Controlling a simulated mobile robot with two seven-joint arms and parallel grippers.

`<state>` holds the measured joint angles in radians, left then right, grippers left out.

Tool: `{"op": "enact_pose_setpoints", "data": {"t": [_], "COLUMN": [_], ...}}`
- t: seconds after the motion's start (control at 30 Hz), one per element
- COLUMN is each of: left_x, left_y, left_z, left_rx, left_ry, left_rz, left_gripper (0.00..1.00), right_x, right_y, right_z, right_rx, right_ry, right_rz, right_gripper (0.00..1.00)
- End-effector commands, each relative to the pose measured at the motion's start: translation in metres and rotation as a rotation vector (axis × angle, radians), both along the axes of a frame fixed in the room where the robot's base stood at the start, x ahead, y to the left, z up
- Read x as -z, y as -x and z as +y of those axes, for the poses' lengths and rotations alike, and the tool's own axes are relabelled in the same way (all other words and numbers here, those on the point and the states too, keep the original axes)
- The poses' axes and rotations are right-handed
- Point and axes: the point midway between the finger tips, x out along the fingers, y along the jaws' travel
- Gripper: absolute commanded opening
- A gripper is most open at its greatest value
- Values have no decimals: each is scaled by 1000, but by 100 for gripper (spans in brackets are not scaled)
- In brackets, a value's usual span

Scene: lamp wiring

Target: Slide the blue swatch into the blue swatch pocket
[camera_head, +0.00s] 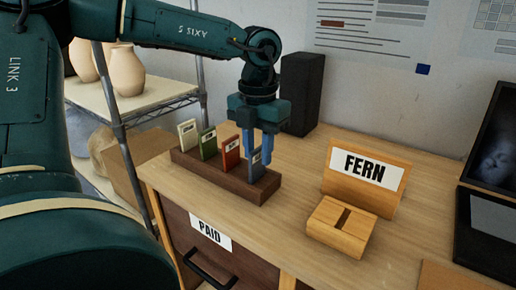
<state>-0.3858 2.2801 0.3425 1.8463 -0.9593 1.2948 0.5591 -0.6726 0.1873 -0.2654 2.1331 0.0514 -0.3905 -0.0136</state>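The blue swatch (256,170) stands in the right-end slot of a dark brown wooden rack (232,187). My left gripper (259,158) points down right at this swatch, with its two blue fingers a little apart and overlapping the swatch's upper part. I cannot tell whether the fingers touch or grip it. No pocket marked blue is readable. A light wooden block (325,236) with a dark slot in its top stands to the right, in front of a sign reading FERN (366,168). The slot looks empty. My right gripper is not in view.
White (187,133), green (208,143) and red (230,153) swatches stand left of the blue one in the rack. A black box (302,93) stands behind. A dark laptop-like device (489,215) is at the right. Bare tabletop (289,210) lies between rack and block.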

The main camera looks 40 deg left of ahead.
Motion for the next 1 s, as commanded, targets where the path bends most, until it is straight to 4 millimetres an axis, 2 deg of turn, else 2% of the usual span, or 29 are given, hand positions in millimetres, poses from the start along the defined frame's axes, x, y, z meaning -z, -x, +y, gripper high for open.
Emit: {"op": "enact_pose_setpoints", "data": {"t": [0.4, 0.5, 0.7, 1.0], "left_x": [-85, -100, -117, -118], "left_y": [-2, -1, -1, -1], "left_z": [0, 0, 0, 0], "left_rx": [-2, -1, 0, 1], "left_ry": [-2, -1, 0, 0], "left_rz": [-8, -5, -2, -2], "left_gripper": [29, 29, 29, 29], "right_x": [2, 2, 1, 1], "right_y": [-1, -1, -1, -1], "right_z": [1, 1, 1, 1], "right_rx": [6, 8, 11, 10], "right_ry": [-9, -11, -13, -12], "right_rz": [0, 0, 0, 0], "right_gripper": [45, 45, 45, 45]}}
